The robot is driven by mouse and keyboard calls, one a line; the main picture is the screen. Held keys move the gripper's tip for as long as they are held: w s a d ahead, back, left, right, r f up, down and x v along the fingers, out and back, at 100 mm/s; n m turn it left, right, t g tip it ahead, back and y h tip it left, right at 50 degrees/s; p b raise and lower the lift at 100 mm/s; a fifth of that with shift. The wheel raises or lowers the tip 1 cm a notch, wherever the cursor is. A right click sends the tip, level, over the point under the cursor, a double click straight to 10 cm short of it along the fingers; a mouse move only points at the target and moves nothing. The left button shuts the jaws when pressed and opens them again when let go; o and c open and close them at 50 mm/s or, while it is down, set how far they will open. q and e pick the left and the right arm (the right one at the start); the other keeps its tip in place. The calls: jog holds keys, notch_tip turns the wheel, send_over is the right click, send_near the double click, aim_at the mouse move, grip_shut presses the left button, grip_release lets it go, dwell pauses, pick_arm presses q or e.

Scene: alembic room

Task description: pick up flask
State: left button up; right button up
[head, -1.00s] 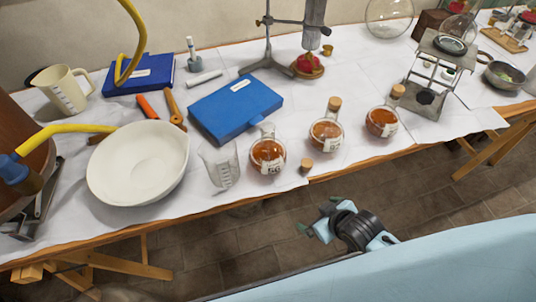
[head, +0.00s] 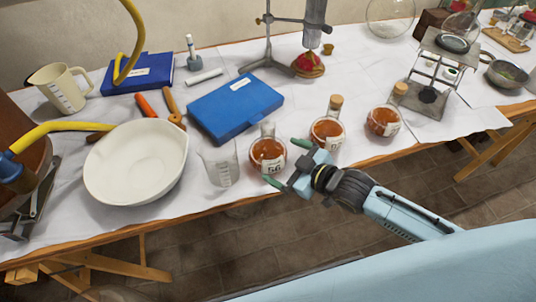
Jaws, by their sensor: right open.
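Three round glass flasks of amber liquid stand along the front of the table. The left flask (head: 267,155) has an open neck and a white label. The middle flask (head: 327,131) and the right flask (head: 382,121) have cork stoppers. My right gripper (head: 286,163) is open at the front edge, its green-tipped fingers pointing at the left flask, one tip low in front of it and one to its right. Whether a finger touches the glass I cannot tell. The loose cork seen earlier is hidden behind my gripper. My left gripper is out of view.
A glass beaker (head: 219,166) stands just left of the left flask, and a white bowl (head: 136,163) farther left. A blue case (head: 235,108) lies behind. A metal stand (head: 267,45) and a scale-like stand (head: 435,80) are farther back.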

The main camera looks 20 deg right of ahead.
aim_at(267, 152)
jog(key=shift+x, duration=1)
jog(key=b+x, duration=0.1)
jog(key=x, duration=0.2)
jog(key=shift+w+a, duration=0.25)
jog(key=shift+a, duration=0.1)
jog(key=shift+w+a+f, duration=0.1)
jog(key=shift+w, duration=0.15)
jog(key=c, duration=0.7)
jog(key=shift+w, duration=0.1)
jog(key=c, duration=0.3)
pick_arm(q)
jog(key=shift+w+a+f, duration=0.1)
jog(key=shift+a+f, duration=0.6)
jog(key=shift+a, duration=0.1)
pick_arm(e)
jog(key=shift+c, duration=0.3)
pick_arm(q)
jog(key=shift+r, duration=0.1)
pick_arm(e)
jog(key=shift+r, duration=0.3)
